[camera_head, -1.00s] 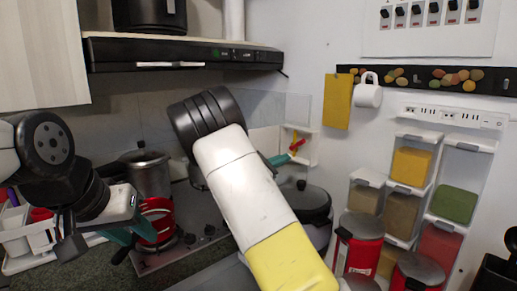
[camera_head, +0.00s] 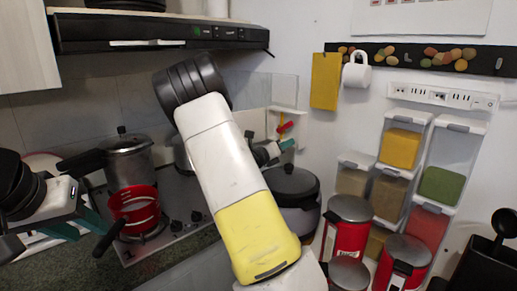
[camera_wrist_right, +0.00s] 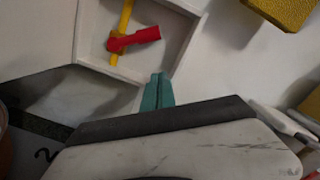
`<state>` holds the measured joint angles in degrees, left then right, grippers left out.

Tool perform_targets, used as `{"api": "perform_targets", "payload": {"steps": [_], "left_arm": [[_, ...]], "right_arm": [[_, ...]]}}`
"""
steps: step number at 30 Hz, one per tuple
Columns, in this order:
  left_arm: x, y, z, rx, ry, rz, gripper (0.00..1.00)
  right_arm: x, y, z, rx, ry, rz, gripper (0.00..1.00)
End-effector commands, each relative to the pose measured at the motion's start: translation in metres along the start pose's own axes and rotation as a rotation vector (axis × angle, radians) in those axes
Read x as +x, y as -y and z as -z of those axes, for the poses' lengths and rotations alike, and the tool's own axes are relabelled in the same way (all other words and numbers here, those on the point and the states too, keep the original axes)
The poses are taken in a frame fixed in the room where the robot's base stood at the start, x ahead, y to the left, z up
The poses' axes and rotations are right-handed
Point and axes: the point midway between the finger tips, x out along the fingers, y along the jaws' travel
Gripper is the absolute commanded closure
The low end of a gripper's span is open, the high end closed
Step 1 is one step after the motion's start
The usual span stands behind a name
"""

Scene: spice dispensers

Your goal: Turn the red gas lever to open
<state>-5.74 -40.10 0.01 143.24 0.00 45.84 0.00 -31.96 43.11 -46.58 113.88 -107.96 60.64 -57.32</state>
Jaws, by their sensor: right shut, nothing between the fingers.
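The red gas lever (camera_head: 286,127) sits on a thin yellow pipe in a white wall box (camera_head: 299,122). In the right wrist view the lever (camera_wrist_right: 134,39) lies crosswise to the yellow pipe (camera_wrist_right: 125,16), its handle pointing right. My right gripper (camera_head: 287,145) is shut and empty, just below the lever in the head view. In the wrist view its teal fingertips (camera_wrist_right: 158,80) are together by the box's lower edge, apart from the lever. My left gripper (camera_head: 80,228) is at the lower left, beside the red pot, its teal fingers apart, with nothing seen between them.
A red pot (camera_head: 135,207) and a steel pot (camera_head: 129,162) stand on the hob. A dark-lidded cooker (camera_head: 291,185) stands below the wall box. Spice dispensers (camera_head: 403,148) and red canisters (camera_head: 347,225) are at the right. The hood (camera_head: 160,32) hangs above.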

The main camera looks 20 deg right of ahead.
Motion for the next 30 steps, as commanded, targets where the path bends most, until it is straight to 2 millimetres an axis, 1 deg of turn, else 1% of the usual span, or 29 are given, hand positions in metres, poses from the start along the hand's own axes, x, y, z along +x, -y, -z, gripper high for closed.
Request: {"api": "perform_targets", "payload": {"steps": [1,2,3,6,10,14,23,26,30], "left_arm": [[0.000,0.000,0.000,0.000,0.000,0.000,0.64],[0.000,0.000,0.000,0.000,0.000,0.000,0.64],[0.000,0.000,0.000,0.000,0.000,0.000,0.64],[0.000,0.000,0.000,0.000,0.000,0.000,0.64],[0.000,0.000,0.000,0.000,0.000,0.000,0.64],[0.000,0.000,0.000,0.000,0.000,0.000,0.64],[0.000,0.000,0.000,0.000,0.000,0.000,0.64],[0.000,0.000,0.000,0.000,0.000,0.000,0.64],[0.000,0.000,0.000,0.000,0.000,0.000,0.64]], "right_arm": [[0.011,0.001,0.000,0.000,0.000,0.003,1.00],[0.016,0.001,0.001,0.000,-0.001,0.003,1.00],[0.015,-0.001,-0.010,0.005,0.002,-0.001,1.00],[0.018,0.000,-0.025,0.005,0.002,-0.001,1.00],[0.021,0.000,-0.035,0.003,0.001,-0.001,1.00],[0.021,0.000,-0.039,0.002,0.000,-0.002,1.00],[0.021,0.000,-0.039,0.001,0.000,-0.001,1.00],[0.020,-0.001,-0.040,-0.005,0.000,-0.002,1.00],[0.013,-0.002,-0.044,-0.033,0.000,-0.003,1.00]]}}
